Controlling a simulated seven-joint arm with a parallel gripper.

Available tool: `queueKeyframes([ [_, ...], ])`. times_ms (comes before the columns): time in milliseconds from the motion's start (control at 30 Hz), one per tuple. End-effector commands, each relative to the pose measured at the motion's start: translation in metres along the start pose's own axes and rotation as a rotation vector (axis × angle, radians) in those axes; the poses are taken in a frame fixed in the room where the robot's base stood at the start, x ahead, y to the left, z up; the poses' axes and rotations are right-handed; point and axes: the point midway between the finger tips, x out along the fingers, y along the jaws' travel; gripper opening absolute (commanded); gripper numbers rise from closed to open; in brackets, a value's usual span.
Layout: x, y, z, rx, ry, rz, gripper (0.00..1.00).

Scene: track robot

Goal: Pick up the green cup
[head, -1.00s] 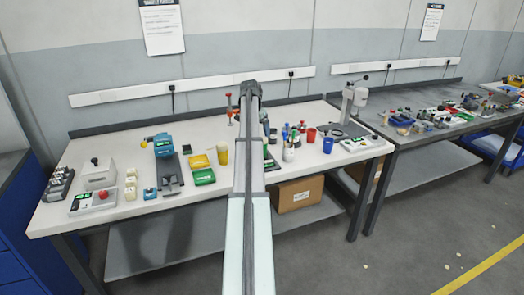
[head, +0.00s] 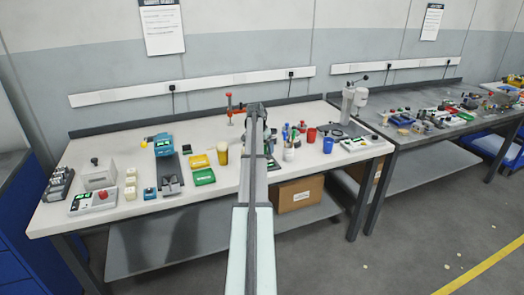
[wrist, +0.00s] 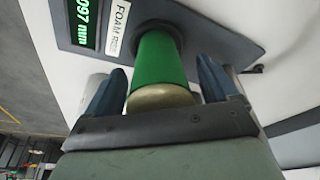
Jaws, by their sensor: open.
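In the wrist view the green cup (wrist: 160,62) is between the two dark blue fingers of my gripper (wrist: 161,66). The fingers are open, one on each side of it, with a narrow gap visible at the right. I cannot tell whether the left finger touches it. Its pale, rounded near end faces the camera, and its far end meets a dark round part on a dark grey plate (wrist: 225,42). In the head view my arm hides the cup and the gripper fingers.
The plate carries a green digital display (wrist: 84,22) and a "FOAM" label (wrist: 118,25). On the white bench (head: 120,222), a yellow cup (head: 222,153) is left of my arm. A white holder (head: 288,154), red cup (head: 311,135) and blue cup (head: 328,145) are right of it.

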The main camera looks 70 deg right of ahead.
Motion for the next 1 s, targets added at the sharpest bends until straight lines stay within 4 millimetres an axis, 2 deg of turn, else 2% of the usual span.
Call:
queueKeyframes([
  [200,0.0006,0.0001,0.0,0.0,0.0,0.0,0.85],
  [833,0.0002,0.0001,-0.0001,0.0,0.0,0.0,0.25],
  [1000,-0.0002,0.0001,-0.0003,0.0,0.0,0.0,0.24],
])
